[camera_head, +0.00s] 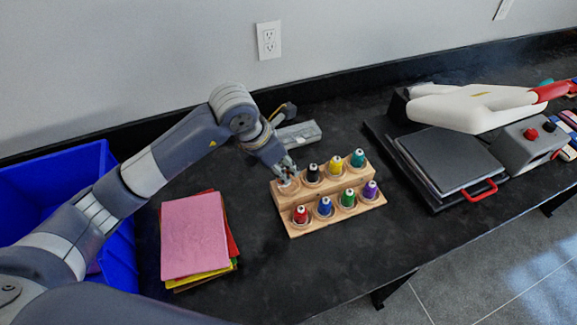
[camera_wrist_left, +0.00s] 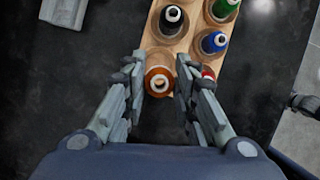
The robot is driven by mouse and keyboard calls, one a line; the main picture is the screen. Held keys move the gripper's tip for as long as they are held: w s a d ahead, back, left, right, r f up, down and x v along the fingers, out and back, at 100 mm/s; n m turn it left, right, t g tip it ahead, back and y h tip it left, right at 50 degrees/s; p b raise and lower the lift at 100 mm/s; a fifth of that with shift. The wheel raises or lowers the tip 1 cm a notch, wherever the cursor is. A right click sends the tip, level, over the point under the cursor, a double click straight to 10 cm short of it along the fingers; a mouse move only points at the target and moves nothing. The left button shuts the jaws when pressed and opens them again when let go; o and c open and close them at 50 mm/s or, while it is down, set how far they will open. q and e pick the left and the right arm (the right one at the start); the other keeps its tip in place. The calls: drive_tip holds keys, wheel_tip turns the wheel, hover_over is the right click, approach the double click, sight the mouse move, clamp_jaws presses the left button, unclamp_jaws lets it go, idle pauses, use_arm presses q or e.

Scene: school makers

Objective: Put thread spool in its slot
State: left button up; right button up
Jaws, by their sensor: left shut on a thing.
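The wooden spool rack (camera_head: 318,222) stands on the dark bench, with two stepped rows of slots. My left gripper (camera_head: 287,172) reaches down over the left end of its back row. In the left wrist view the fingers (camera_wrist_left: 160,82) are shut on an orange thread spool (camera_wrist_left: 158,81) with a white top. The spool is upright at the back-left slot; I cannot tell whether it is fully seated. Black (camera_head: 313,173), yellow (camera_head: 358,158), red (camera_head: 300,215), blue (camera_head: 325,207), green (camera_head: 348,198) and other spools fill the rest of the rack.
A stack of coloured sheets (camera_head: 195,235) lies left of the rack, beside a blue bin (camera_head: 60,175). A grey object (camera_head: 298,134) lies behind the rack. A heat press (camera_head: 455,160) stands at the right. The bench in front of the rack is clear.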

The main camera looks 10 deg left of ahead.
sight(288, 173)
use_arm(q)
drive_tip(key=shift+w+d, duration=0.35)
drive_tip(key=shift+w, duration=0.15)
drive_tip(key=shift+w+d+f, duration=0.1)
drive_tip(key=shift+w+d, duration=0.05)
drive_tip(key=shift+w, duration=0.05)
drive_tip(key=shift+f+p, duration=0.35)
drive_tip(key=shift+f, duration=0.2)
wheel_tip(288, 173, down, 2)
drive_tip(key=shift+f+p, duration=0.2)
drive_tip(key=shift+p, duration=0.2)
drive_tip(key=shift+f+b, duration=0.3)
drive_tip(key=shift+b, duration=0.05)
drive_tip(key=o, duration=0.9)
use_arm(e)
drive_tip(key=shift+s+a+r, duration=0.1)
drive_tip(key=shift+s+r, duration=0.4)
